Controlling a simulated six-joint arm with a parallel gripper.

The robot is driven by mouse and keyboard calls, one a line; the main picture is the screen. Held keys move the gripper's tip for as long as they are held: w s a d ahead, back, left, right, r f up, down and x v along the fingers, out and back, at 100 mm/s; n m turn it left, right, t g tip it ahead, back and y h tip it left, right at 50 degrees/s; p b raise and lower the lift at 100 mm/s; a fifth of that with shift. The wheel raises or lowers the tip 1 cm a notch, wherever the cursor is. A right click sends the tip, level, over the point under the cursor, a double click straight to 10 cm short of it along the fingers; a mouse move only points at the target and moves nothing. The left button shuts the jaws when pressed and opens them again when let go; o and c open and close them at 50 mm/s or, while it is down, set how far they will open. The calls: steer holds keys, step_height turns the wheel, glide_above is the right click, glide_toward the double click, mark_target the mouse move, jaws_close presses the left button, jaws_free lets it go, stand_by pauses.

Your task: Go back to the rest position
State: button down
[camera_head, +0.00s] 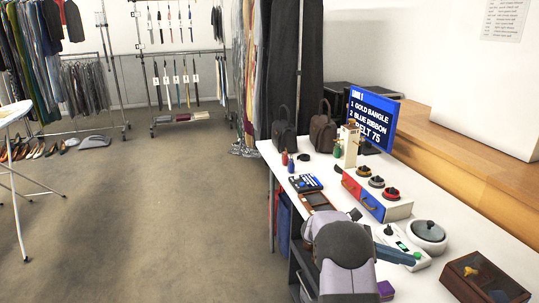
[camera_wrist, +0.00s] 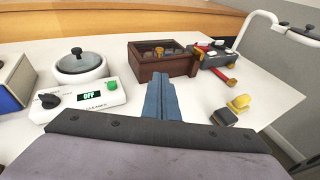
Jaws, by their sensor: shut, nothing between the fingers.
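My gripper (camera_head: 408,259) shows in the head view as a blue bar reaching right from my grey arm, over the white table (camera_head: 465,221). In the wrist view the blue fingers of my gripper (camera_wrist: 159,78) are together, with nothing between them. They point toward a dark brown box (camera_wrist: 147,66) with small items inside. A white device (camera_wrist: 75,105) with a black knob, a green button and a display reading "OFF" lies left of the fingers. My arm hides part of the table's near edge in the head view.
A white lidded pot (camera_head: 428,232), red and blue drawers (camera_head: 364,198) and a blue screen (camera_head: 372,118) stand along the table. Yellow and dark blocks (camera_wrist: 232,109) lie right of the fingers. Clothes racks stand behind. The floor (camera_head: 150,210) at left is largely clear.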

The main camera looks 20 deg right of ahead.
steer(key=s+a+f+m+t+y, duration=0.25)
steer(key=s+a+m+y, duration=0.2)
steer(key=a, duration=0.75)
steer(key=s+a+f+m+t+y+p, duration=0.1)
steer(key=s+a+f+m+t+y, duration=0.25)
steer(key=a, duration=0.95)
steer(key=s+a+f+m+t+y, duration=0.15)
steer(key=s+a+m+y, duration=0.35)
steer(key=a, duration=0.7)
step_height(320, 180, up, 14)
steer(key=p, duration=1.5)
step_height(320, 180, down, 20)
steer(key=b, duration=2)
steer(key=shift+r+n+g, duration=0.15)
steer(key=shift+n+g, duration=0.2)
steer(key=shift+n, duration=0.05)
steer(key=shift+s+r, duration=0.1)
